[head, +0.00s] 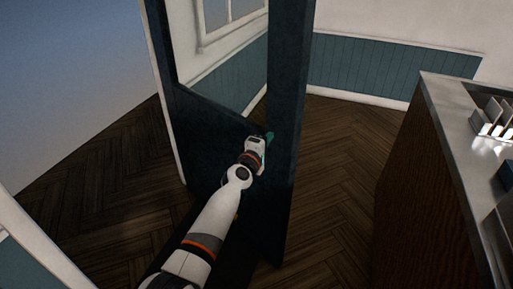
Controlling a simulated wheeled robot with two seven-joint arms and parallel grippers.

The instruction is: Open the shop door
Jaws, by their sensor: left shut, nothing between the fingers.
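The dark blue shop door (287,90) stands upright in the middle of the head view, with a window pane in its upper part. Wood floor shows on both sides of it, so it appears to stand ajar. My left arm reaches up from the bottom edge. My left gripper (267,137) is shut and empty, close to the door's right-hand stile, with its teal fingertips at the stile. I cannot tell whether they touch it. No door handle can be made out. My right gripper is not in view.
A counter (437,100) with a metal top and brown side stands at the right, holding a small rack (490,122). A white and teal wall (385,67) is behind. Bare floor (335,180) lies between door and counter. A white-edged wall is at lower left.

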